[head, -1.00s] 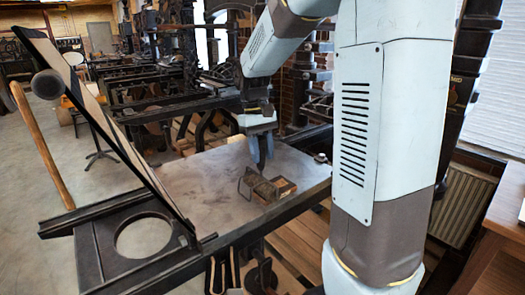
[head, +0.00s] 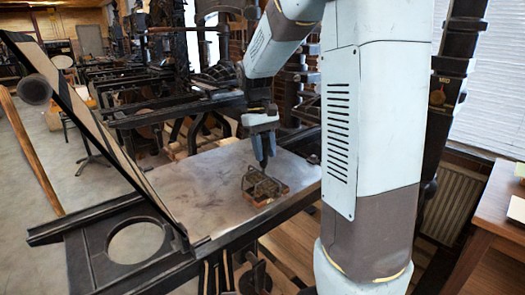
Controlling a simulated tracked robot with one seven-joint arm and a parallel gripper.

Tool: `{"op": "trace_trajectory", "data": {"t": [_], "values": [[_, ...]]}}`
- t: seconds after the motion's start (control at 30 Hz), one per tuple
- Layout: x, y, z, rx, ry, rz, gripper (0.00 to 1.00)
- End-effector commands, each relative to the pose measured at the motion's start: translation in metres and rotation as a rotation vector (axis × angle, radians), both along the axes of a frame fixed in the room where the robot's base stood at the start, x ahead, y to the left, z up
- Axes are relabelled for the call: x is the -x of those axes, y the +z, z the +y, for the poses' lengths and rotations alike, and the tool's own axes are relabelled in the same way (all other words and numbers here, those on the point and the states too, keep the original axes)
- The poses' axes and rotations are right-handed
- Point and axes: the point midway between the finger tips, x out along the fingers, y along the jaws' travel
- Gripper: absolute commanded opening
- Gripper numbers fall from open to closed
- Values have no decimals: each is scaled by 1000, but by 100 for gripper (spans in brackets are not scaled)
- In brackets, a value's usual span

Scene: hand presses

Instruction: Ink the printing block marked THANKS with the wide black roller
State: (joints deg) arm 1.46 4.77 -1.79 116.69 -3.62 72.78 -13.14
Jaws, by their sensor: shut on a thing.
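My gripper (head: 264,164) points down over the flat grey press bed (head: 205,165), shut on the upper part of a dark roller (head: 256,182) with a wire-like frame. The roller is at or just above a small brown wooden block (head: 271,196) near the bed's right edge. It covers much of the block's top, and I cannot tell whether the two touch. Any lettering on the block is too small or hidden to read. The roller's width and color detail are hard to judge at this size.
A tilted dark frame (head: 100,130) rises at the left of the bed, beside a black plate with a round hole (head: 105,232). The bed left of the block is clear. Other presses stand behind, and a wooden table (head: 490,215) is at the right.

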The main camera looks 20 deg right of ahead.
Motion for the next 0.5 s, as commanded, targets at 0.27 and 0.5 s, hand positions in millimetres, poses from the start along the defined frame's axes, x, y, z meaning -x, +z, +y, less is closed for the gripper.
{"op": "trace_trajectory", "data": {"t": [0.27, 0.5], "values": [[-5, 0, -17, 0, -2, 2, 8], [-9, 1, -27, 0, -2, 1, 8]]}}
